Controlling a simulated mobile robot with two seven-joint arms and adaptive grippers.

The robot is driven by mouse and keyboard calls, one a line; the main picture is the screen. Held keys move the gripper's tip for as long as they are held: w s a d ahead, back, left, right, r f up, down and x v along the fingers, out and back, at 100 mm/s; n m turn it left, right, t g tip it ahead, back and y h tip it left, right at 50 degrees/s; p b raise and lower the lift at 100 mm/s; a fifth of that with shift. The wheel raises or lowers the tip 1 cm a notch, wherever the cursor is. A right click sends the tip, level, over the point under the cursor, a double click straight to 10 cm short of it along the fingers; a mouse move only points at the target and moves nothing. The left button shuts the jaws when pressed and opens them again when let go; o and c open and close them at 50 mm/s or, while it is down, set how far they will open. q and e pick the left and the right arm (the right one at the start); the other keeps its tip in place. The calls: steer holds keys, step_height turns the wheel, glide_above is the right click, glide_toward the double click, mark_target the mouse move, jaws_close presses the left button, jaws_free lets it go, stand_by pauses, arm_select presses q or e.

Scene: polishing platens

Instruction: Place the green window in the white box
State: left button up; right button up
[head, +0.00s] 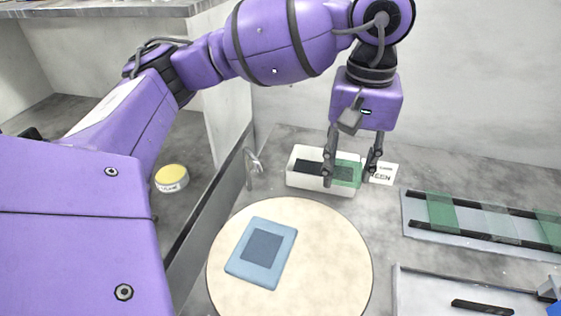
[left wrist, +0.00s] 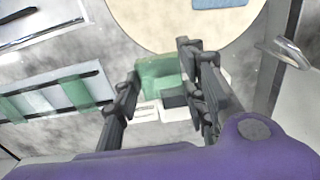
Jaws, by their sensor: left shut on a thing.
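The green window (head: 347,171) is a translucent green pane between the fingers of my left gripper (head: 350,177). The gripper is shut on it, with one finger at each side. The white box (head: 303,181) is a small open tray behind the round platen, with a dark inside. The pane overlaps the right part of the box in the head view; its exact height above the floor of the box is unclear. In the left wrist view the green window (left wrist: 158,72) shows between the fingers (left wrist: 160,75), and the box is partly hidden. My right gripper is not in view.
A card marked GREEN (head: 384,174) lies right of the box. A round cream platen (head: 330,250) with a blue pad (head: 262,250) is in front. A rack of green and clear panes (head: 470,230) is at right. A tap (head: 251,165) stands left of the box.

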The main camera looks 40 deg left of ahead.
arm_select(q)
steer(key=w+a+f, duration=0.4)
steer(key=w+a+f+p, duration=0.1)
steer(key=w+a+f, duration=0.3)
steer(key=a, duration=0.1)
steer(key=shift+w+f, duration=0.1)
steer(key=shift+w, duration=0.1)
steer(key=shift+w+a+f, duration=0.2)
steer(key=shift+a+f, duration=0.05)
steer(key=shift+f, duration=0.15)
steer(key=shift+w+a+f, duration=0.1)
steer(key=shift+f, duration=0.8)
steer(key=shift+w+a+f, duration=0.1)
steer(key=shift+f, duration=0.8)
steer(key=shift+f, duration=0.25)
steer(key=o, duration=1.2)
steer(key=shift+r, duration=0.1)
